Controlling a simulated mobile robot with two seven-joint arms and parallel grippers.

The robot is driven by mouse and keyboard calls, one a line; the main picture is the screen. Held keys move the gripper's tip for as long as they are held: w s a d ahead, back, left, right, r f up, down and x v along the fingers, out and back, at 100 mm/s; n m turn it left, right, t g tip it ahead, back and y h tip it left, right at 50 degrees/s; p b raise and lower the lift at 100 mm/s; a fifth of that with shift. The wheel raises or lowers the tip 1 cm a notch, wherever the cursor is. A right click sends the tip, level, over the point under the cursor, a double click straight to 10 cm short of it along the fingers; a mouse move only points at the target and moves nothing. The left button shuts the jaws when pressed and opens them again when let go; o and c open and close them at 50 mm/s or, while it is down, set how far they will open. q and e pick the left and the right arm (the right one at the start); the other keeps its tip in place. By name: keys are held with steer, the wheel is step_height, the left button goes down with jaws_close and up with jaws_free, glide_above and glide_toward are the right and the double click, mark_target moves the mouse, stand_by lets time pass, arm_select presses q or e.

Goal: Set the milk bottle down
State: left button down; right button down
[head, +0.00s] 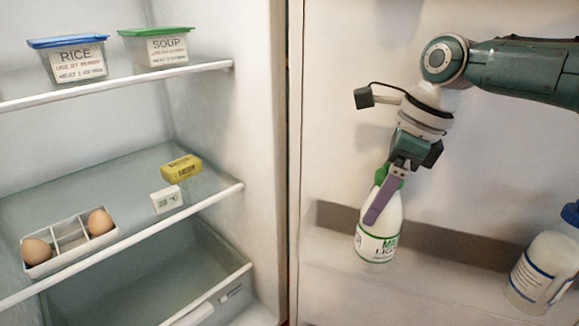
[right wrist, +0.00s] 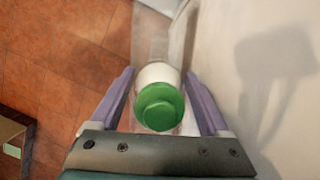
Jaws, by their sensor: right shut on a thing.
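The milk bottle (head: 378,243) is white with a green cap and a green-lettered label. It is nearly upright, slightly tilted, at the door shelf (head: 440,285) in the head view. I cannot tell whether its base touches the shelf. My right gripper (head: 375,212) comes from above and is shut on the bottle, its purple fingers on either side below the cap. In the right wrist view the green cap (right wrist: 160,105) sits between the two fingers, with the white bottle body beyond it. My left gripper is not in view.
A white bottle with a blue cap (head: 541,270) stands on the door shelf to the right. Fridge shelves at left hold the rice box (head: 75,63), soup box (head: 160,50), yellow packet (head: 181,168) and egg tray (head: 72,238). Between the bottles the door shelf is clear.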

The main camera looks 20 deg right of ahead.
steer(key=shift+w+f, duration=0.1)
steer(key=shift+c, duration=1.2)
jaws_free()
steer(key=shift+o, duration=1.2)
steer(key=shift+s+d+p+v, duration=0.15)
steer(key=shift+p+v, duration=0.55)
steer(key=shift+v, duration=0.35)
steer(key=shift+s+d+p+v, duration=0.1)
steer(key=shift+p+v, duration=0.55)
steer(key=shift+v, duration=0.4)
steer(key=s+d+p, duration=0.3)
steer(key=s+d, duration=0.4)
steer(key=s+a+f+n+g, duration=0.1)
steer(key=s+a+f+n, duration=0.3)
steer(key=a+n, duration=0.5)
steer(key=s+a+f+n, duration=0.3)
steer(key=s+a+n, duration=0.4)
steer(key=a+n, duration=0.2)
steer(key=s+a+r+n+t+h, duration=0.1)
steer(key=s+r+n+t+h, duration=0.1)
steer(key=s+r+n, duration=0.4)
steer(key=r+n, duration=0.1)
steer(key=n, duration=0.4)
steer(key=shift+a+r, duration=0.25)
steer(key=shift+r, duration=0.1)
